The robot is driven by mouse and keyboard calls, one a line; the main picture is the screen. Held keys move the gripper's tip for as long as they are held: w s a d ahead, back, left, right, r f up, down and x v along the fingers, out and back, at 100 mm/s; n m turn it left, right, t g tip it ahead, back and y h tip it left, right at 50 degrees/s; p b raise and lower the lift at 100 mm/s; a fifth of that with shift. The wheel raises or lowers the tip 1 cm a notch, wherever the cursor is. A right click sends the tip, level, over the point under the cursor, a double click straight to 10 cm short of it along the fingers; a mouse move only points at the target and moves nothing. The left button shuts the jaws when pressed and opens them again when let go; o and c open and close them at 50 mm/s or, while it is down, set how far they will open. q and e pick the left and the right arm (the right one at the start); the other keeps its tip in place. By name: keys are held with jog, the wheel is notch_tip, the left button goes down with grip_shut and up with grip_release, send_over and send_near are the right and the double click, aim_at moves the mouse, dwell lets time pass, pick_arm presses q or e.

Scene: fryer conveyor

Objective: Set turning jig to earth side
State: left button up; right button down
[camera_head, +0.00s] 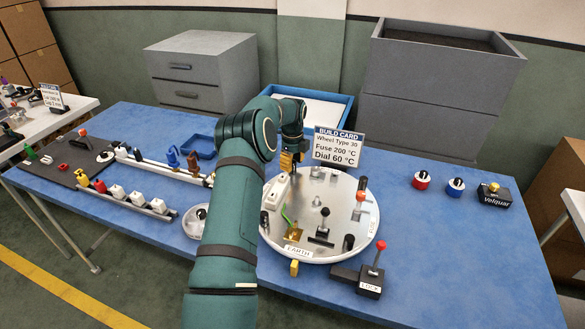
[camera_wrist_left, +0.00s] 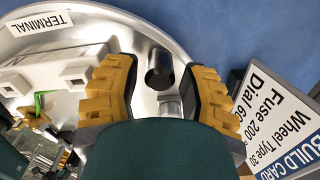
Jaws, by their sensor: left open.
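The turning jig is a round silver turntable (camera_head: 335,225) on the blue table, with the EARTH label (camera_head: 298,250) at its front edge. The TERMINAL label (camera_wrist_left: 38,23) shows on its rim in the left wrist view. A black upright peg (camera_wrist_left: 160,75) stands near the rim. My left gripper (camera_head: 291,160) is over the jig's back left edge. In the left wrist view its open yellow fingers (camera_wrist_left: 163,64) lie either side of the peg; contact cannot be told. A lever with a red knob (camera_head: 380,245) on a LOCK block (camera_head: 370,284) is at the front right. My right gripper is not in view.
The build card (camera_head: 338,147) stands close behind the jig. A blue tray (camera_head: 325,103) is behind it. Rails with several small parts lie on the left. Red (camera_head: 421,181) and blue (camera_head: 456,185) knobs sit at right. The table's right front is clear.

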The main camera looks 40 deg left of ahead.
pick_arm(q)
notch_tip(320, 180, up, 10)
jog(key=shift+f, duration=0.25)
dwell(0.5)
